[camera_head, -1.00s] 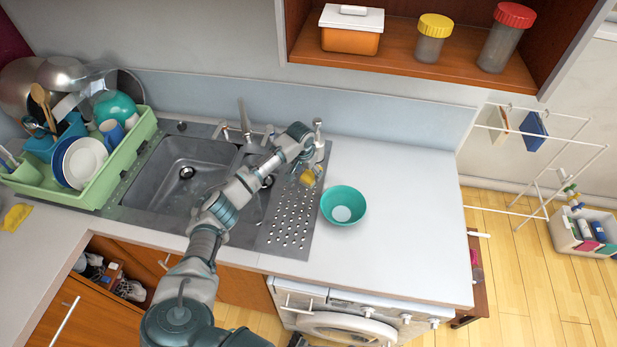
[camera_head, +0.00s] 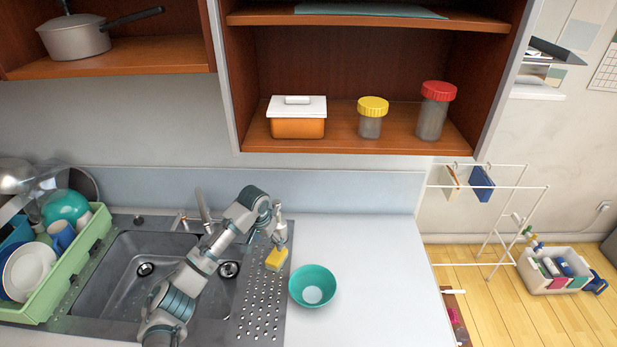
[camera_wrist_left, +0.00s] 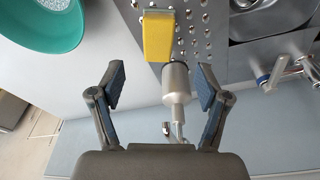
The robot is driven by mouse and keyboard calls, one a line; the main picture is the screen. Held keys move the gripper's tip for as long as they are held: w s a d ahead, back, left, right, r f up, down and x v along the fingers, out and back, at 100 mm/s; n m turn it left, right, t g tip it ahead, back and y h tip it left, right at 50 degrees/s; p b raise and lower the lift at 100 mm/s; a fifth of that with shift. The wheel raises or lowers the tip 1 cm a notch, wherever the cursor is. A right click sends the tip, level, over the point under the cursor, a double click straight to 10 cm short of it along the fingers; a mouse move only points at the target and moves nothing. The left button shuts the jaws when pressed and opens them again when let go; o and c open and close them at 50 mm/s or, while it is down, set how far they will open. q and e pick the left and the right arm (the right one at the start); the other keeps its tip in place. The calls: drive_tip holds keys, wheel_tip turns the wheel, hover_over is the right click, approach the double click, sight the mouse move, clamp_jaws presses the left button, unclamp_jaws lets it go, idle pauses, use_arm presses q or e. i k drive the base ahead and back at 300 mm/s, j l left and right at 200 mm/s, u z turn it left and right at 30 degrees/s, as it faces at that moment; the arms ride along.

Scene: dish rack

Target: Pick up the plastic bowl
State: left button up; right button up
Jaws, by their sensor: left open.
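The teal plastic bowl (camera_head: 313,286) sits upright on the white counter, just right of the sink's perforated drainer. My left gripper (camera_head: 279,232) is above the back of the drainer, to the left of and behind the bowl. In the left wrist view my left gripper (camera_wrist_left: 160,88) is open with its two fingers spread and nothing held between them. The bowl (camera_wrist_left: 40,22) shows at the upper left there, apart from the fingers and cut by the frame edge. My right gripper is not in view.
A yellow sponge (camera_head: 276,259) is on the drainer (camera_head: 262,308), close to my left gripper. The tap (camera_head: 203,206) stands behind the sink. A green dish rack (camera_head: 68,266) with dishes is at left. A shelf (camera_head: 350,140) with jars overhangs the back. Counter right of the bowl is clear.

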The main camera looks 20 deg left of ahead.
sight(311, 287)
drive_tip(key=k, duration=1.5)
